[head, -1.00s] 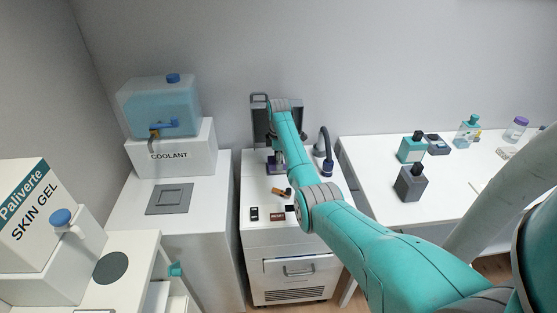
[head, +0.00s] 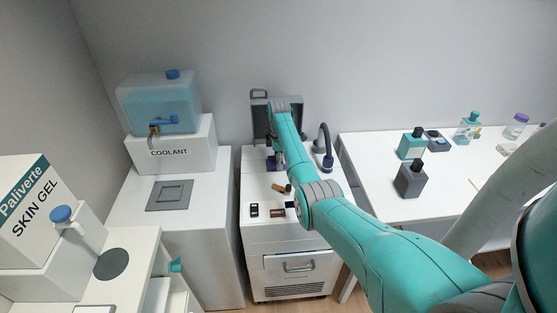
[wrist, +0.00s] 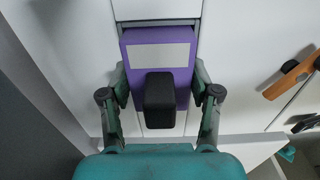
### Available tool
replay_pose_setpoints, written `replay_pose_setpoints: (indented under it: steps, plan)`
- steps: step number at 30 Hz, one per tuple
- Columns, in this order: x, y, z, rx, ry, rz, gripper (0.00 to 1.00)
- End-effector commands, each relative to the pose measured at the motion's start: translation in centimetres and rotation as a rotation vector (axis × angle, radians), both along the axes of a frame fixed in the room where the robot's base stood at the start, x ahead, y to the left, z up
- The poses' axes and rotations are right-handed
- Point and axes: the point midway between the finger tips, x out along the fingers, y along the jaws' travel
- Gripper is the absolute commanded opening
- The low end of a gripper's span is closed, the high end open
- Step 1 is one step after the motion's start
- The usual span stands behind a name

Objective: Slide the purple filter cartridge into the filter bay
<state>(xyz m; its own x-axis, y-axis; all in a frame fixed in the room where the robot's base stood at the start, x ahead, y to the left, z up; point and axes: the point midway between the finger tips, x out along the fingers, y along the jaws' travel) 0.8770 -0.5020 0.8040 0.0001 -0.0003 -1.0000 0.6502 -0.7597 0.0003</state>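The purple filter cartridge (wrist: 178,36) has a pale label and a black block-shaped handle (wrist: 159,100). In the wrist view its far end lies at a dark-edged slot, the filter bay (wrist: 122,27), in the white cabinet; how deep it sits is unclear. My gripper (wrist: 159,84) has a finger against each side of the cartridge, with the handle between them. In the head view a small bit of purple cartridge (head: 272,163) shows beside my wrist, at the back of the cabinet top; my arm hides much of it.
The white cabinet (head: 257,190) carries an orange-handled tool (head: 280,189), small dark parts, a bent dark-blue tube (head: 325,146) and a grey open case (head: 261,120). A coolant tank (head: 160,105) stands left. Bottles stand on the right table (head: 370,150).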

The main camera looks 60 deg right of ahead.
Motion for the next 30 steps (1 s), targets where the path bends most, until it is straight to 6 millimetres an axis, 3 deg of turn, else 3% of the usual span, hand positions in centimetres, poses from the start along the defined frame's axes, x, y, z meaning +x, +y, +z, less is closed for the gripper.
replay_pose_setpoints:
  steps: [1,3,4,17,30]
  plan:
    - [0.0,0.0,0.1,-0.001,-0.001,0.0,0.72]
    - [0.0,0.0,0.1,-0.001,-0.001,0.0,0.89]
    - [0.0,0.0,0.1,-0.001,-0.001,0.0,0.91]
    - [0.0,0.0,0.7,0.0,0.0,0.0,0.91]
    - [0.1,-0.1,8.7,-0.002,-0.002,0.0,0.91]
